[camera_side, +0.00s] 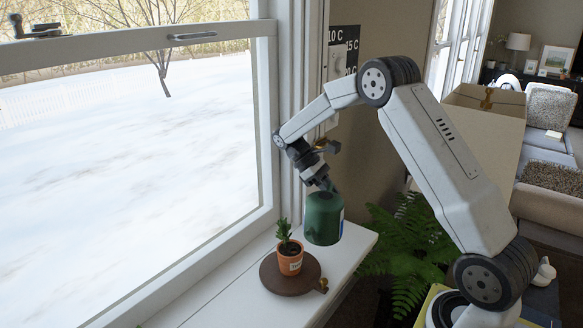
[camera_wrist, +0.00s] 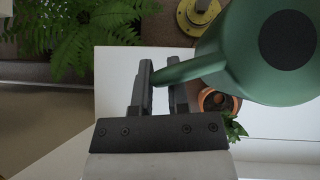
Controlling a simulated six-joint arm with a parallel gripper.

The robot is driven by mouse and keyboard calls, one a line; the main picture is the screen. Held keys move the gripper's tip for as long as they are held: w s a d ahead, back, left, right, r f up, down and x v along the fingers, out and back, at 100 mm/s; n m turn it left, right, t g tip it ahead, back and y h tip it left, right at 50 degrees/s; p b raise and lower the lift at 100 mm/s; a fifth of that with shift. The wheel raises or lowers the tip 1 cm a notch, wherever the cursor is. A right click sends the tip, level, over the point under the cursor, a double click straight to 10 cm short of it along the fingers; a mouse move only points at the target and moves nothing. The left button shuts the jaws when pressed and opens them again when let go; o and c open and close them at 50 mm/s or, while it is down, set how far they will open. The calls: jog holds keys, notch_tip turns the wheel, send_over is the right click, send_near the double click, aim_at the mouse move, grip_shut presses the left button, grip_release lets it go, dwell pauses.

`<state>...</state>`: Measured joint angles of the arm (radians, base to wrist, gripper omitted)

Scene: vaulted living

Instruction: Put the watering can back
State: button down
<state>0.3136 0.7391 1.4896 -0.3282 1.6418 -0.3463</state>
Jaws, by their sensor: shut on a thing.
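The green watering can (camera_side: 323,222) hangs under my gripper (camera_side: 325,184) at the right end of the white windowsill, beside the potted plant. In the wrist view the can's round green body (camera_wrist: 245,50) fills the upper right. My gripper (camera_wrist: 161,82) has its two dark fingers shut on the can's narrow green handle or spout; I cannot tell which. The can looks about upright in the side view. I cannot tell whether its base touches the sill (camera_side: 228,300).
A small plant in a terracotta pot (camera_side: 290,262) stands on a round brown board (camera_side: 285,284), close left of the can. The window frame (camera_side: 268,120) rises behind. A fern (camera_side: 408,250) grows beyond the sill's right end. The front of the sill is clear.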

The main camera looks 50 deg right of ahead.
jog(key=a+n+t+h, duration=0.9)
jog(key=a+n, duration=0.9)
jog(key=a, duration=0.9)
jog(key=s+a+n+t+y, duration=0.3)
jog(key=s+a+n+t, duration=0.15)
jog(key=a, duration=0.25)
jog(key=shift+n+t, duration=0.25)
jog(key=shift+w+a+f, duration=0.1)
jog(key=shift+w+f, duration=0.05)
jog(key=shift+f, duration=1.05)
jog(key=shift+w+f, duration=0.15)
jog(key=shift+f, duration=1)
jog(key=shift+w, duration=0.1)
jog(key=w+a+f, duration=0.4)
jog(key=w+f, duration=0.5)
jog(key=w, duration=0.3)
jog(key=shift+w+a+f, duration=0.15)
jog(key=shift+w+a, duration=0.1)
jog(key=shift+a, duration=0.05)
